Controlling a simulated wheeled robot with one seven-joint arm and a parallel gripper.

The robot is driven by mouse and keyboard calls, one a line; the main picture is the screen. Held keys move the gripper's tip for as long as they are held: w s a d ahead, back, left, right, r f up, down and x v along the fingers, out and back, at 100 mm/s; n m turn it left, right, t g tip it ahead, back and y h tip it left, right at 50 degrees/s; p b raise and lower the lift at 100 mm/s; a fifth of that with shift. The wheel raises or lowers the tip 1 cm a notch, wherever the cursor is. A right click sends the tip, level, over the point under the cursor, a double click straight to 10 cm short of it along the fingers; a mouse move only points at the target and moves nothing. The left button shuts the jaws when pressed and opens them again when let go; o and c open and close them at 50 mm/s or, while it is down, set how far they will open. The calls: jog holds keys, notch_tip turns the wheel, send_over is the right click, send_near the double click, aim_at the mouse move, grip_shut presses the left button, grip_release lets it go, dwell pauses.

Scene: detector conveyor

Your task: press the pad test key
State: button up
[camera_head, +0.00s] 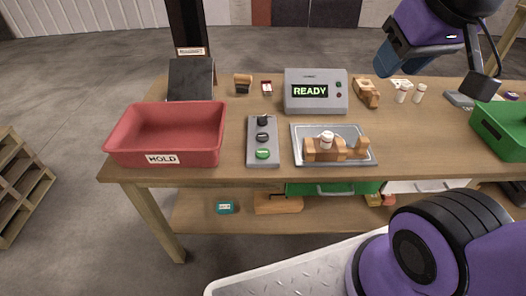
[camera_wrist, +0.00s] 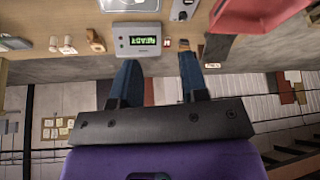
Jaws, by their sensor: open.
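I cannot read which is the pad test key. Behind and to the right, a grey detector unit (camera_head: 300,105) shows READY on a lit display. A metal tray (camera_head: 368,158) holds a wooden cradle (camera_head: 318,155) with a white bottle (camera_head: 327,138). My gripper (camera_head: 392,62) is up at the back right, away from the key box. In the wrist view my gripper (camera_wrist: 160,60) is open and empty, with the detector unit (camera_wrist: 140,48) beyond its fingers.
A red bin (camera_head: 170,160) stands left of the key box, and a green bin (camera_head: 500,140) at the right edge. A dark screen (camera_head: 190,80) stands at the back left. Wooden blocks and small bottles (camera_head: 401,93) sit at the back. Table around the tray is partly bare.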

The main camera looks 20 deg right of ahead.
grip_shut()
dwell(1.3)
